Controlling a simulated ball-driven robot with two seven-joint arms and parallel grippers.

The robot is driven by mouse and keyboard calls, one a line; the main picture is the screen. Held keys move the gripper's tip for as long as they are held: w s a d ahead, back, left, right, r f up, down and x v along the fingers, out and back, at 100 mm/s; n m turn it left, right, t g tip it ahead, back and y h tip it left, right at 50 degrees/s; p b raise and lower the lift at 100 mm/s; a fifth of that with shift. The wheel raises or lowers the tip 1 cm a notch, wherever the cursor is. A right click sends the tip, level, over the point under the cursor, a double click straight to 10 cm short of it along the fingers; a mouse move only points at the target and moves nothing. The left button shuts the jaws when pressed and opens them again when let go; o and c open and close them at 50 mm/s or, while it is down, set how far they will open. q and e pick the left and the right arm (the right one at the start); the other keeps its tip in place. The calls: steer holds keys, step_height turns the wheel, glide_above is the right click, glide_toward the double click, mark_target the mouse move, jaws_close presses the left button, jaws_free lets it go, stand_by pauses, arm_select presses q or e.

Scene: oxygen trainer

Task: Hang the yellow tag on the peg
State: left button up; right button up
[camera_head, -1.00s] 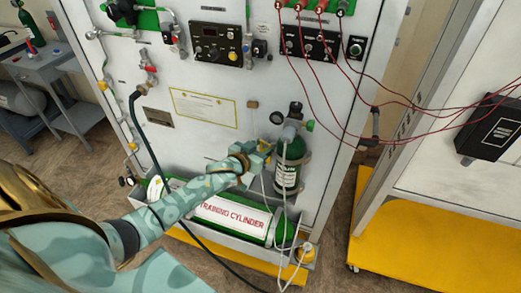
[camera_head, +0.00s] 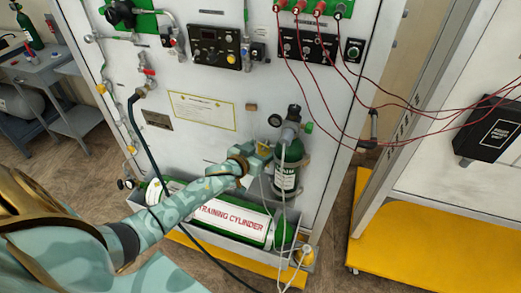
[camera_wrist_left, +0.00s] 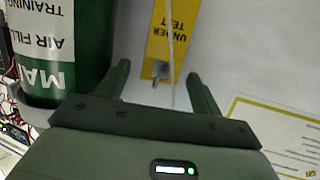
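The yellow tag (camera_wrist_left: 168,38), lettered "UNDER TEST" and upside down in the left wrist view, hangs in front of the white panel, just beyond my left fingertips. In the head view the tag (camera_head: 264,148) is a small yellow patch, partly hidden by my left gripper (camera_head: 262,158). That gripper (camera_wrist_left: 162,84) is open, its two fingers well apart with a white cord running between them. A small metal piece (camera_wrist_left: 160,71), possibly the peg, shows at the tag's near end; I cannot tell if it passes through the tag. My right gripper is not in view.
A green upright cylinder (camera_head: 285,177) stands close right of the gripper. A large green training cylinder (camera_head: 190,205) lies in a tray below. A black hose (camera_head: 140,140) hangs left, and red cables (camera_head: 330,90) drape right. A paper notice (camera_wrist_left: 275,135) is on the panel.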

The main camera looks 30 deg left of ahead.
arm_select(q)
steer(key=shift+s, duration=0.1)
steer(key=p+v, duration=0.4)
steer(key=v, duration=1.2)
steer(key=s+a+f+m+g, duration=0.1)
steer(key=s+f+g, duration=0.1)
steer(key=s+f, duration=0.5)
steer(key=s+a+f+m+g+y+b, duration=0.1)
steer(key=s+f+g, duration=0.2)
steer(key=f, duration=0.7)
steer(key=s+f+m+g, duration=0.1)
steer(key=s+f+g, duration=0.1)
steer(key=s+f, duration=0.5)
steer(key=s+d+f+g+b, duration=0.1)
steer(key=s+d+f+g, duration=0.2)
steer(key=s+d+f, duration=0.2)
steer(key=s+d+f+g+b, duration=0.1)
steer(key=s+d+f+g, duration=0.3)
steer(key=s+f, duration=0.7)
steer(key=s+d, duration=0.2)
steer(key=s, duration=0.3)
steer(key=shift+s+d+f+m+h, duration=0.15)
steer(key=shift+f+m+h, duration=0.15)
steer(key=shift+h, duration=0.1)
